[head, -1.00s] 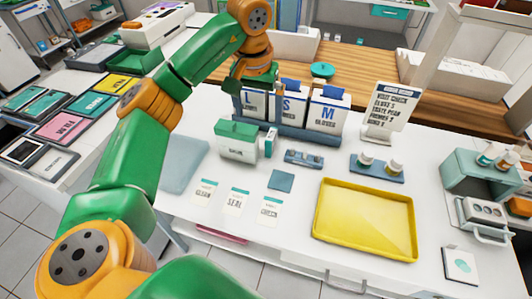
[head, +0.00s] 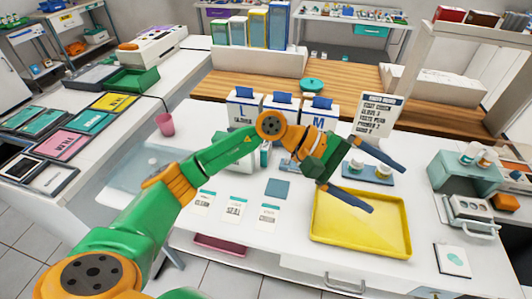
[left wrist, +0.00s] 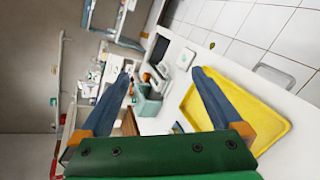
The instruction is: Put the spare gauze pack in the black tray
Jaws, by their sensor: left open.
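My left gripper (head: 388,190) is open and empty, above the back of the yellow tray (head: 318,238). Its blue-grey fingers also show in the left wrist view (left wrist: 162,75). A white packet with a teal mark (head: 455,260) lies flat at the counter's front right; it may be the gauze pack, but I cannot read it. It seems to show in the left wrist view as a white square (left wrist: 187,58). Beside it there is a flat black, tray-like thing (left wrist: 160,48), outside the head view. My right gripper is not in view.
Three white cards with teal tops (head: 235,208) lie left of the yellow tray. Glove boxes (head: 280,108) and an upright sign (head: 377,115) stand behind. A teal box (head: 463,170) stands at the right. A dark tray (head: 95,77) and green tray (head: 138,79) are on the left counter.

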